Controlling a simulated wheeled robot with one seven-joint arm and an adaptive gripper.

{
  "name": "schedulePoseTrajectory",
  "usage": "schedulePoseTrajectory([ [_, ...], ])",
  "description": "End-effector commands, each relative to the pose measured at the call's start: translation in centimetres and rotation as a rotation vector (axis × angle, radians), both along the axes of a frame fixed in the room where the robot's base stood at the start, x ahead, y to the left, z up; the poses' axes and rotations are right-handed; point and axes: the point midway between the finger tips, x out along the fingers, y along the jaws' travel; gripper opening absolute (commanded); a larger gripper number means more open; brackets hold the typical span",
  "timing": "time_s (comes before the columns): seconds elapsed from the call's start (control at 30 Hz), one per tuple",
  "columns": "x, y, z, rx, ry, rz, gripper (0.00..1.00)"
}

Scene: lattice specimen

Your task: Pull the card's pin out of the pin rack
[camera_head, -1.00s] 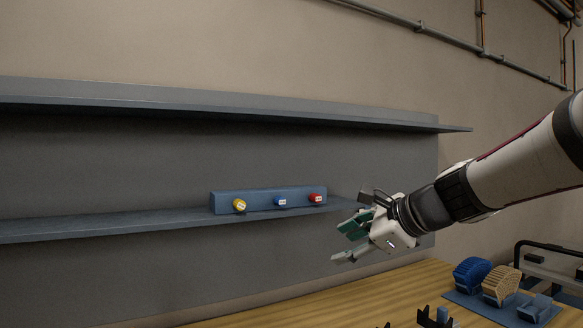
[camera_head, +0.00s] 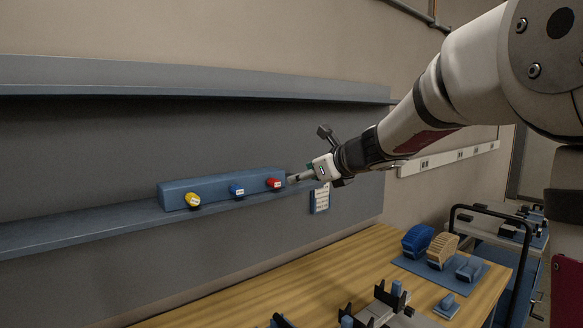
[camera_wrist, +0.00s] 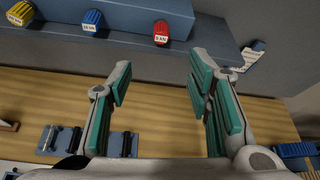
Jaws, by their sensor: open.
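The pin rack (camera_head: 220,188) is a blue block on the lower shelf. It holds a yellow pin (camera_head: 193,200), a blue pin (camera_head: 237,191) and a red pin (camera_head: 274,184), each with a small white label. In the wrist view the red pin (camera_wrist: 161,32) stands ahead, above the gap between my fingers; the blue pin (camera_wrist: 92,21) and yellow pin (camera_wrist: 21,13) are to its left. A white card (camera_head: 320,199) hangs below the shelf's right end; its print is too small to read. My gripper (camera_wrist: 158,75) is open and empty, just right of the red pin, apart from it.
The upper shelf (camera_head: 200,80) runs above the rack. A wooden table (camera_head: 300,272) below carries black fixtures (camera_head: 390,310) and a blue tray with a blue and a tan ribbed piece (camera_head: 441,250). A cart (camera_head: 500,235) stands at the right.

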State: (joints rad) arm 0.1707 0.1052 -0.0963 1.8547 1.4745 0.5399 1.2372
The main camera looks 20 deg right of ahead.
Motion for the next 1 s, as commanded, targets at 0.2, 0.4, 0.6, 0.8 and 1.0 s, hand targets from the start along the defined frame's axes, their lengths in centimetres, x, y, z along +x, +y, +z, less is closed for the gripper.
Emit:
schedulePoseTrajectory([
  [0.2,0.9,0.2,-0.4,0.003,0.002,-0.004,0.46],
  [0.4,3.6,1.1,-1.6,0.003,0.002,-0.002,0.46],
  [0.6,6.8,2.1,-2.9,0.002,0.002,-0.001,0.46],
  [0.8,9.7,3.1,-4.1,0.004,0.001,-0.002,0.46],
  [1.0,11.6,3.7,-4.9,0.002,0.001,-0.002,0.46],
])
